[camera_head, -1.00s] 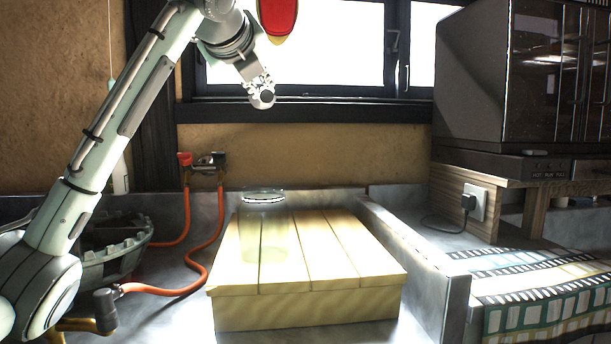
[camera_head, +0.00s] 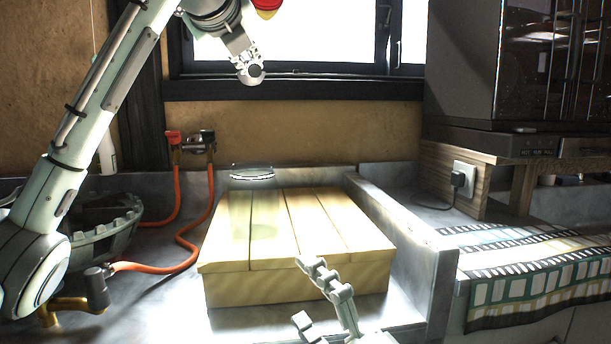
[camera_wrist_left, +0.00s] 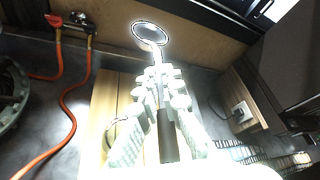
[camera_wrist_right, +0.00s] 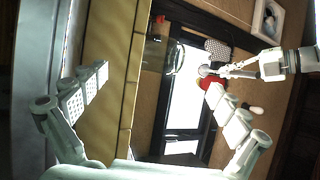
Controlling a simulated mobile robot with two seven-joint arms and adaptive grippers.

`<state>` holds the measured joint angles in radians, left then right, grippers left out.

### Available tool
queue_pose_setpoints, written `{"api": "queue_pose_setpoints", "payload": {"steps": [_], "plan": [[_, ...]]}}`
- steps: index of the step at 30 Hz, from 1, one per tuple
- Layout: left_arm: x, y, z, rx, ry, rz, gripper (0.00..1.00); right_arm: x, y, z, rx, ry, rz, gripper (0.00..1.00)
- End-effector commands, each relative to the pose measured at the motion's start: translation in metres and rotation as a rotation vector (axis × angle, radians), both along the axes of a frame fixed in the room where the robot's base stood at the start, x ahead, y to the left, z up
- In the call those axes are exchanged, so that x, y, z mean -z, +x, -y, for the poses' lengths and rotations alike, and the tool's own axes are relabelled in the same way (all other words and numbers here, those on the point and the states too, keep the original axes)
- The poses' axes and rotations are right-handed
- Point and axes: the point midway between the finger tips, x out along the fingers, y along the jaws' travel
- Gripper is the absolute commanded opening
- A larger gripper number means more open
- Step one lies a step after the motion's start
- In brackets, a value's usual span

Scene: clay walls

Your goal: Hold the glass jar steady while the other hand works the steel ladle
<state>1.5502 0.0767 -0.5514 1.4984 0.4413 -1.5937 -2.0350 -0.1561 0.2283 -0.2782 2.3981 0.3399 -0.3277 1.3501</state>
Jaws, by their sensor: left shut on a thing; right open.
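The clear glass jar (camera_head: 252,178) stands upright on the yellow wooden crate (camera_head: 300,285), toward its left side; mostly its rim shows. It also shows in the right wrist view (camera_wrist_right: 160,52), ahead of the right fingers. My left gripper (camera_head: 247,68) is high above and behind the jar, shut on the steel ladle. In the left wrist view the ladle's round bowl (camera_wrist_left: 150,33) sticks out beyond the fingers and its dark handle runs between them. The bowl is hard to make out in the head view. My right gripper (camera_head: 318,298) is open and empty, at the crate's front edge, apart from the jar.
Orange hoses (camera_head: 190,240) and a grey toothed basin (camera_head: 100,232) lie left of the crate. A raised stone divider (camera_head: 405,240) bounds it on the right, with a patterned cloth (camera_head: 540,270) beyond. A red object (camera_head: 267,6) hangs near my left gripper.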

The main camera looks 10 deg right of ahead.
Motion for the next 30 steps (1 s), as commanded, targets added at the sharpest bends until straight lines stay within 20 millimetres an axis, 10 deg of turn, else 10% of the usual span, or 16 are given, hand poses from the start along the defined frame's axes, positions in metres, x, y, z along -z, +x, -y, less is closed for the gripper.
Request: {"api": "queue_pose_setpoints", "payload": {"steps": [10, 15, 21, 22, 30], "plan": [[0.0, 0.0, 0.0, 0.0, 0.0, 0.001, 0.0, -0.118, 0.03, 0.022, 0.478, -0.733, 0.758, 0.99], [0.0, 0.0, 0.0, 0.0, 0.0, 0.001, 0.0, -0.182, 0.014, -0.015, 0.797, -1.192, 1.413, 0.99], [0.0, 0.0, 0.0, 0.0, 0.0, 0.001, 0.0, -0.182, 0.015, -0.065, 1.11, -1.709, 2.242, 0.99], [0.0, 0.0, 0.0, 0.0, 0.0, 0.001, 0.0, -0.177, 0.02, -0.069, -1.113, 1.739, -2.317, 0.99], [0.0, 0.0, 0.0, 0.0, 0.0, 0.001, 0.0, -0.134, 0.109, -0.022, -0.481, 1.11, -1.682, 0.99]]}}
